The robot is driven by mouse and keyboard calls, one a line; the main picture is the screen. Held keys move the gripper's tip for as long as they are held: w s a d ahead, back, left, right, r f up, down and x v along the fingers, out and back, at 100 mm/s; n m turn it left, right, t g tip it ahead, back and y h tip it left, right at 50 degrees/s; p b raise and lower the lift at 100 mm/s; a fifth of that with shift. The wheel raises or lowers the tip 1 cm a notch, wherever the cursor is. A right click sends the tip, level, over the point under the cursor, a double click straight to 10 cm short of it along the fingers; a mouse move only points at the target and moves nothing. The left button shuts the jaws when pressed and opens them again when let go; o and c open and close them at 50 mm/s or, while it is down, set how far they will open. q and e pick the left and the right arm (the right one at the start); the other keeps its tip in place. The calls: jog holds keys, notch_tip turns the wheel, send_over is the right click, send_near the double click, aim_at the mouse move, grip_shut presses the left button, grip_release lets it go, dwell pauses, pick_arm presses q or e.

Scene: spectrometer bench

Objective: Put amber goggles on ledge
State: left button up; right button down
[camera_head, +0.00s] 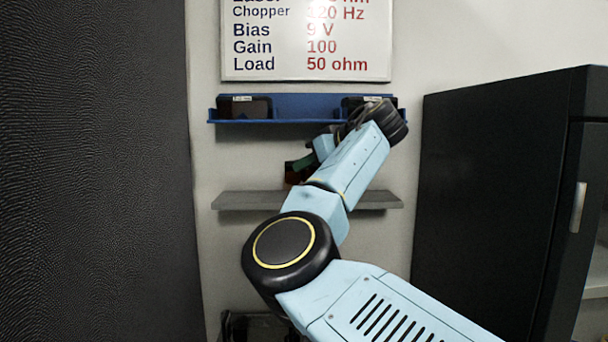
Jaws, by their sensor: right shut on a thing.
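The amber goggles (293,176) show as a small dark brown-orange patch just above the grey ledge (250,201). My right arm hides most of them. My right gripper (303,163) is shut on them; its fingertips are partly hidden behind my forearm. I cannot tell whether the goggles touch the ledge or hang a little above it. My left gripper is not in view.
A blue wall rack (290,109) above the ledge holds dark boxy items with small labels, one at the left (245,108). A whiteboard (306,40) hangs above. A black cabinet (490,200) stands right, a dark textured panel (95,170) left. The ledge's left part is bare.

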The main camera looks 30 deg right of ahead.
jog(key=shift+w+a, duration=0.2)
jog(key=shift+w, duration=0.45)
jog(key=shift+f, duration=1.75)
jog(key=shift+f, duration=0.2)
jog(key=c, duration=1.3)
grip_release()
jog(key=shift+o, duration=0.2)
jog(key=shift+r, duration=0.2)
jog(key=shift+s+d+r, duration=0.1)
jog(key=shift+s+r, duration=0.05)
jog(key=b+v, duration=0.1)
jog(key=v, duration=1)
jog(key=shift+s, duration=0.25)
